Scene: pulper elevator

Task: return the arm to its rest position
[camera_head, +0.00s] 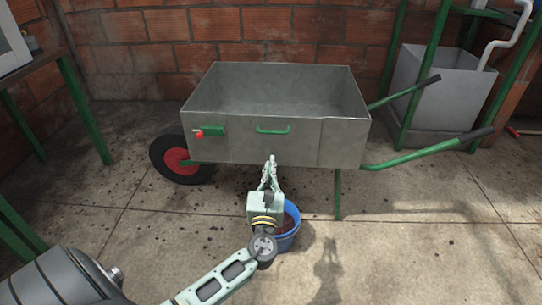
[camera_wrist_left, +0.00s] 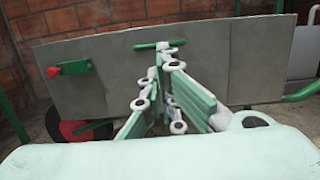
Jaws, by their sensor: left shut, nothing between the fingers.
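My left arm comes in from the lower left in the head view. Its pale green gripper (camera_head: 271,168) points at the front of the grey metal wheelbarrow, below the green handle (camera_head: 273,130). The gripper is shut and holds nothing. In the left wrist view the closed fingers (camera_wrist_left: 167,58) show in front of the wheelbarrow's front panel (camera_wrist_left: 240,62). I cannot tell the exact gap between the fingertips and the panel. My right gripper is not in view.
The wheelbarrow (camera_head: 230,140) has an empty tray, a red latch knob (camera_head: 198,133) and a red wheel (camera_head: 180,162). A blue bucket (camera_head: 288,238) stands on the floor behind my gripper. Green-legged tables flank the left side. A grey tank (camera_head: 430,85) stands at right.

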